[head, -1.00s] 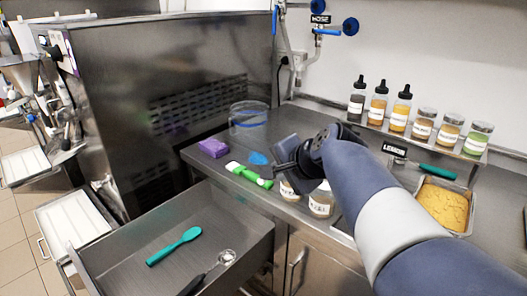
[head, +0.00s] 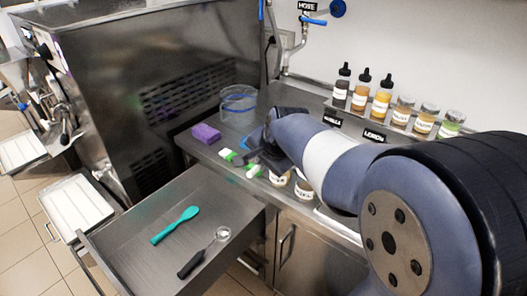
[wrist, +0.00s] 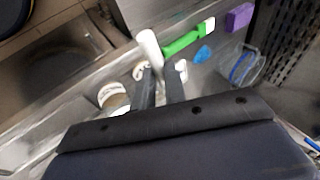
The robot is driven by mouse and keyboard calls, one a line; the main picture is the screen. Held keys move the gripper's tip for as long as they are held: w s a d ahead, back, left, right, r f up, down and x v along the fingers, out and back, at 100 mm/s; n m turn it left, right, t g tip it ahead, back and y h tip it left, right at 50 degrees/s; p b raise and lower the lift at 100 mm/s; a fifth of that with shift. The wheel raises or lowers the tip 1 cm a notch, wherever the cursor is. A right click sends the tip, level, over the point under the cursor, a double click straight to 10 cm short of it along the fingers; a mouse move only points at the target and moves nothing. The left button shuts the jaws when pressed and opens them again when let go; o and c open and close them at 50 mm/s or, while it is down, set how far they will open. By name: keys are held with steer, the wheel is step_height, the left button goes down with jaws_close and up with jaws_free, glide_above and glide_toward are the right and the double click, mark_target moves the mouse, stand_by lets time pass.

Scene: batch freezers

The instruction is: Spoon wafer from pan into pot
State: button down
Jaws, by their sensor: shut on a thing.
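My gripper (head: 250,158) is low over the counter behind the drawer. In the wrist view its two dark fingers (wrist: 162,84) are close together, shut on a green-and-white tool (wrist: 184,42) near its white end. The tool also shows beside the fingers in the head view (head: 228,156), partly covered by them. A teal spoon (head: 175,225) and a black-handled scoop (head: 203,252) lie in the open drawer. Labelled jars stand by the gripper, one in the wrist view (wrist: 113,97). My arm hides the right counter, and no pan shows now.
The open drawer (head: 150,268) juts out in front of the counter. A purple block (head: 206,133) and a clear tub with a blue band (head: 238,104) are left of the gripper. Several bottles and jars stand on the back shelf (head: 375,128). A large steel machine (head: 140,75) stands left.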

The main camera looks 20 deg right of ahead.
steer(key=shift+w+a+r+g+h+p, duration=0.25)
steer(key=shift+g+p, duration=0.2)
steer(key=shift+p, duration=0.8)
steer(key=shift+w+a+r+g+h+p, duration=0.15)
steer(key=shift+g+h+p, duration=0.25)
steer(key=shift+p, duration=0.8)
steer(key=shift+w+a+r+n+g+h+p, duration=0.2)
steer(key=shift+r+g+h+p, duration=0.5)
steer(key=shift+p, duration=0.95)
steer(key=shift+w+a+r+n+g+h+p, duration=0.1)
steer(key=shift+w+r+n+g+h+p, duration=0.4)
steer(key=shift+p, duration=1.1)
steer(key=shift+s+g, duration=0.25)
